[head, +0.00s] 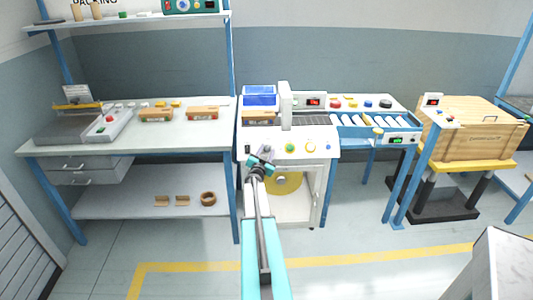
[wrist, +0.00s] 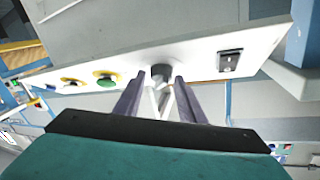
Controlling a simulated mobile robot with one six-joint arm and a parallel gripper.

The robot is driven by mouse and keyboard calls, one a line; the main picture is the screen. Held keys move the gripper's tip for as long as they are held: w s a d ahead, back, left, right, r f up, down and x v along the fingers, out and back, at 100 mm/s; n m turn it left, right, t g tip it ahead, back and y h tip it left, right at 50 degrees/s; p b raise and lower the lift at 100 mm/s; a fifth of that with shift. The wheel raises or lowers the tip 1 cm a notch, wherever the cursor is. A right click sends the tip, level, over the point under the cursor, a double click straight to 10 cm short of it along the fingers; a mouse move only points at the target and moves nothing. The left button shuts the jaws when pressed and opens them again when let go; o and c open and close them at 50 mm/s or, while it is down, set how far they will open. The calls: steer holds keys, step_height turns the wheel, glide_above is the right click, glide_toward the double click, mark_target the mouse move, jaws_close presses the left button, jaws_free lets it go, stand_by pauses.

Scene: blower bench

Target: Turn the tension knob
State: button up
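The tension knob looks to be the small dark round knob (wrist: 160,72) on the white front panel of the bench machine (head: 318,152). In the wrist view it shows between my gripper's fingertips (wrist: 159,82), with a gap on each side. My gripper is open, and I cannot tell whether the tips reach past the knob's face. In the head view my gripper (head: 261,158) is at the left part of the panel and hides the knob.
A black rocker switch (wrist: 229,62) is beside the knob. A green button (wrist: 107,78) and others sit on its other side. A yellow disc (head: 283,182) is below the panel. A roller conveyor (head: 362,121) extends right; a packing table (head: 180,140) stands left.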

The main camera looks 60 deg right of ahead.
steer(key=b+v, duration=0.2)
steer(key=v, duration=1.1)
steer(key=shift+a, duration=0.25)
stand_by(0.7)
